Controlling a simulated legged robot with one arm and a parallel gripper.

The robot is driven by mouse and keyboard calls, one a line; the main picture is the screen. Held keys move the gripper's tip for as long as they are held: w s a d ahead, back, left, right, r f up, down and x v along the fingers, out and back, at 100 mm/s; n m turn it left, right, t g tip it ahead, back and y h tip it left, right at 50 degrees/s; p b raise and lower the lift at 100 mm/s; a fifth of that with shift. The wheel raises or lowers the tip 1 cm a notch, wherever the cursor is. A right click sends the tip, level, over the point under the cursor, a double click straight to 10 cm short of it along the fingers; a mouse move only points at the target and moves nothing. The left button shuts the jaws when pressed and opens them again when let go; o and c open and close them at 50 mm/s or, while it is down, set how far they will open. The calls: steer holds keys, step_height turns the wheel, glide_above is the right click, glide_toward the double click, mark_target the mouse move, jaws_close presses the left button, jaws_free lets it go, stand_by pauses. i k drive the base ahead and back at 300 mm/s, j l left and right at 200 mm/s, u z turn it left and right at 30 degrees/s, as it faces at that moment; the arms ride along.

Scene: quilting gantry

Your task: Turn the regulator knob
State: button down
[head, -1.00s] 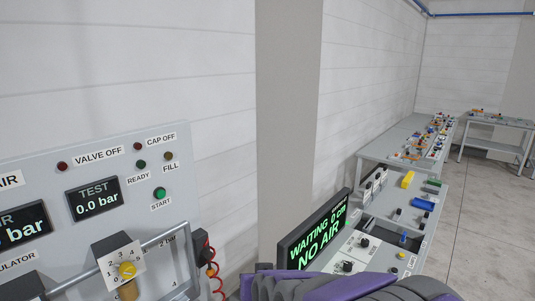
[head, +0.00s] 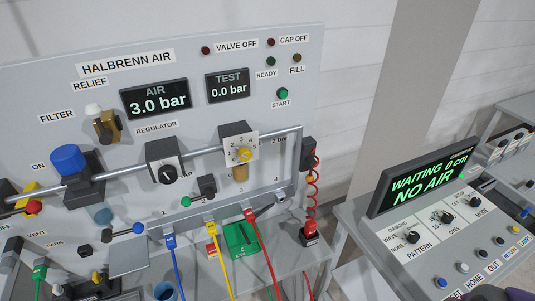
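The REGULATOR label (head: 156,128) is on the upright grey panel (head: 180,60) in the head view. Just under it is a black block with a round black knob (head: 167,174) with a pale pointer mark. To its right is a numbered white dial plate with a yellow knob (head: 244,155) and a brass body below. The AIR display (head: 158,99) reads 3.0 bar and the TEST display (head: 228,87) reads 0.0 bar. My gripper is not in view; only dark and purple parts, likely my arm, show at the bottom edge.
A metal rail (head: 275,135) runs across the panel before the knobs. A blue knob (head: 68,158) is at left. Coloured hoses (head: 265,262) hang below. A console with a screen (head: 425,178) reading "WAITING 0 cm NO AIR" stands at right.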

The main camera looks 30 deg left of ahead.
mark_target(167, 175)
steer(key=u, duration=1.95)
